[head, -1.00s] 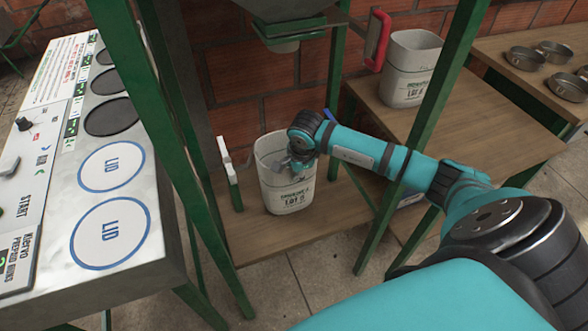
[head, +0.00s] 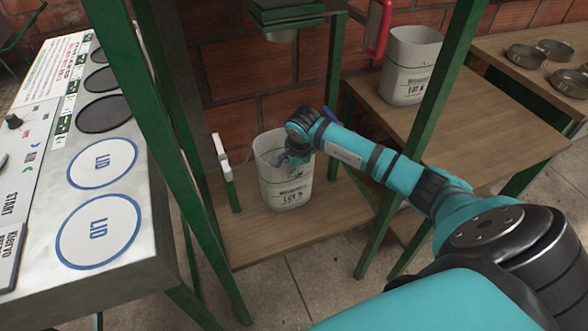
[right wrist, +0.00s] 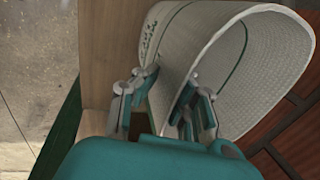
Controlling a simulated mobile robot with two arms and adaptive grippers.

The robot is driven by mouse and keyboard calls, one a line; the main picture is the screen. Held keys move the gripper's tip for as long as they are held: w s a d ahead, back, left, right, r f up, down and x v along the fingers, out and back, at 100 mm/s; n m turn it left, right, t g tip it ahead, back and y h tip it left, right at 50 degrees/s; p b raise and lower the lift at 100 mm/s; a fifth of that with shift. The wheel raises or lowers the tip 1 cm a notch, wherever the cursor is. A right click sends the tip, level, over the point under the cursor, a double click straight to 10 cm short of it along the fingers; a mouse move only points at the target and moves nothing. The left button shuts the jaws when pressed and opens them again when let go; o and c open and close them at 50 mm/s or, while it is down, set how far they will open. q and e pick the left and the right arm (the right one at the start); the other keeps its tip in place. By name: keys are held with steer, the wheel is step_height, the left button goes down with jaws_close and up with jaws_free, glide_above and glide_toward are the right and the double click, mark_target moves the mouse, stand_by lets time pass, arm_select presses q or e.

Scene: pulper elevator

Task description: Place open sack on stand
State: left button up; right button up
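An open whitish sack (head: 284,180) with dark print stands upright on the lower wooden shelf (head: 250,240) of the green-legged stand (head: 185,150), beneath a grey hopper (head: 283,18). My right gripper (head: 291,158) is at the sack's right rim. In the right wrist view, the gripper (right wrist: 168,85) has its fingers apart, one outside the sack (right wrist: 235,60) and one inside, with the wall between them. No firm pinch shows. A second similar sack (head: 410,70) stands on the higher wooden table at right. My left gripper is not in view.
White clamp-like pieces (head: 221,155) on a green post stand just left of the sack. A control panel (head: 95,170) with round lids fills the left. Metal bowls (head: 527,57) sit on the far right table. Green legs flank my right arm.

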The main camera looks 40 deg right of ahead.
steer(key=o, duration=0.5)
steer(key=shift+c, duration=0.2)
steer(key=v, duration=1.2)
steer(key=shift+r, duration=0.2)
